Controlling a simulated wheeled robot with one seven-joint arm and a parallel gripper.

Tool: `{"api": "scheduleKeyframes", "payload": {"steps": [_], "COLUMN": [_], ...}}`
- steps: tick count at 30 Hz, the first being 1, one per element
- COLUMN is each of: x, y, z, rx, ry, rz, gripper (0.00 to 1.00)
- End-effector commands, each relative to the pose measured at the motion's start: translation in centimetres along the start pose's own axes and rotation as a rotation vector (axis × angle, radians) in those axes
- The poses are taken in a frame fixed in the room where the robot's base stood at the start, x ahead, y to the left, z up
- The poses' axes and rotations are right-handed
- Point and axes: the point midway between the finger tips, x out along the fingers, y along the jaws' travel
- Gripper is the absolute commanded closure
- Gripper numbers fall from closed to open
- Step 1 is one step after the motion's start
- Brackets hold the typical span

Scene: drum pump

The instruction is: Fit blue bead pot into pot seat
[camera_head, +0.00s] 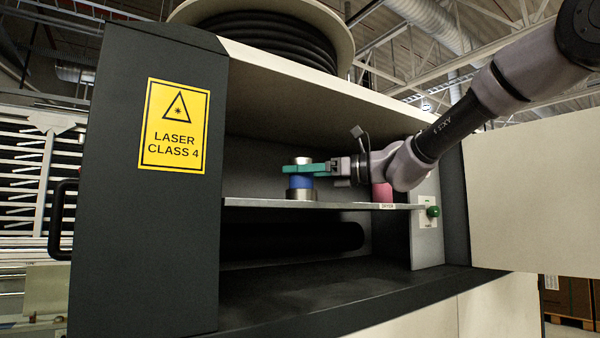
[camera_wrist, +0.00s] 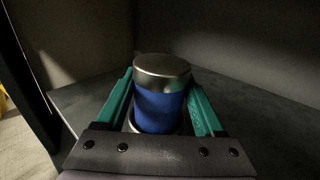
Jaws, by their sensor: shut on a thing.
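The blue bead pot (camera_head: 301,181) is a blue cylinder with a silver metal lid, upright on the shelf side of the open cabinet. It also shows in the wrist view (camera_wrist: 158,108). My gripper (camera_head: 303,169) has green fingers and reaches in from the right, shut on the pot around its upper part. In the wrist view my gripper (camera_wrist: 158,100) has one finger on each side of the pot. A silver metal ring, the pot seat (camera_head: 301,194), shows directly under the pot on the shelf. The pot's lower end is hidden, so I cannot tell how deep it sits.
The shelf (camera_head: 255,203) is thin with a metal front edge. A pink cylinder (camera_head: 381,192) stands on it right of the pot, partly behind my arm. A green knob (camera_head: 433,211) is at the right. A dark cylinder (camera_head: 300,237) lies below. The shelf left of the pot is clear.

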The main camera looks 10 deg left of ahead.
Motion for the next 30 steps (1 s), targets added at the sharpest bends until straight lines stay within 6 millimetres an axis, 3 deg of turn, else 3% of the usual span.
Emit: {"api": "scheduleKeyframes", "payload": {"steps": [7, 8, 10, 20, 30], "x": [0.0, 0.0, 0.0, -0.6, -6.8], "y": [0.0, 0.0, 0.0, 0.0, -0.1], "z": [0.1, 0.1, 0.1, 0.0, 0.1], "rx": [-0.001, 0.0, 0.0, -0.001, -0.002], "ry": [-0.001, -0.001, -0.001, 0.001, 0.0], "rz": [0.0, 0.0, 0.0, -0.001, -0.004], "gripper": [0.98, 0.26, 0.0, 0.0, 0.0]}}
